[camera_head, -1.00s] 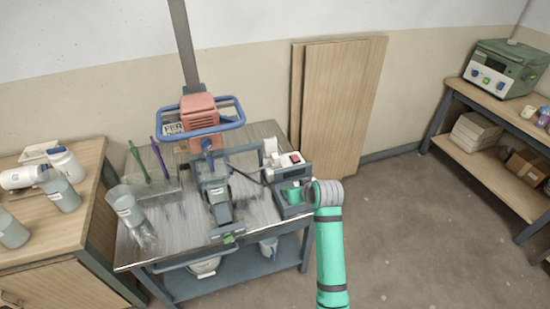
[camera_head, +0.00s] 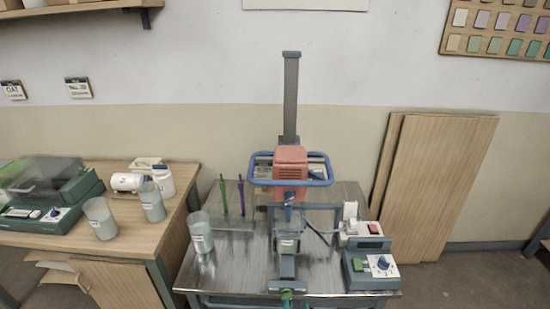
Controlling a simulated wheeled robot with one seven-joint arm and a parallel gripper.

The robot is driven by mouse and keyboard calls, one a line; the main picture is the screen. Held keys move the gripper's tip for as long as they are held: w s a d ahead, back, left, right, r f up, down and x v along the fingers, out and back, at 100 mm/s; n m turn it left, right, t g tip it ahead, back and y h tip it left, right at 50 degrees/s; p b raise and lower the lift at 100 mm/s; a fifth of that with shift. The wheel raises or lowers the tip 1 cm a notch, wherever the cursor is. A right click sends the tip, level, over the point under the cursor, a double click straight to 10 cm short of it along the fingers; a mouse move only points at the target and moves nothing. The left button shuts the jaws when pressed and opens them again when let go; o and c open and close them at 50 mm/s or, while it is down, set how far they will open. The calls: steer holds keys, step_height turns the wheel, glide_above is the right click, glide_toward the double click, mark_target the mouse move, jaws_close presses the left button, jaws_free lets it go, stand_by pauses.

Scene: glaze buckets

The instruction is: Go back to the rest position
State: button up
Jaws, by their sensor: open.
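My gripper and arm are out of view, so I cannot see the arm's pose. The metal-topped work table (camera_head: 230,276) stands in front of me. On it is a mixer with a red motor head (camera_head: 291,165), a blue ring guard (camera_head: 262,182) and a tall grey column (camera_head: 291,95). A grey-white bucket (camera_head: 201,233) stands at the table's left side. A control box (camera_head: 371,268) with a dial and a green switch sits at the right.
A wooden bench (camera_head: 146,236) at the left carries two more buckets (camera_head: 101,219) (camera_head: 152,202), white bottles (camera_head: 127,182) and a green machine (camera_head: 48,190). Wooden boards (camera_head: 440,175) lean on the wall at the right. Floor (camera_head: 460,285) shows clear at the lower right.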

steer(key=s+a+f+t+h, duration=0.1)
steer(key=s+a, duration=0.3)
steer(key=s, duration=0.6)
steer(key=s+a, duration=0.4)
steer(key=s, duration=0.5)
steer(key=s+r+n+t, duration=0.1)
steer(key=s+r, duration=0.4)
steer(key=s, duration=0.4)
steer(key=s+d+r+n+t, duration=0.1)
steer(key=s+r, duration=0.5)
steer(key=s, duration=0.3)
steer(key=shift+s+n+y, duration=0.35)
steer(key=shift+n+y, duration=0.05)
steer(key=shift+w, duration=0.1)
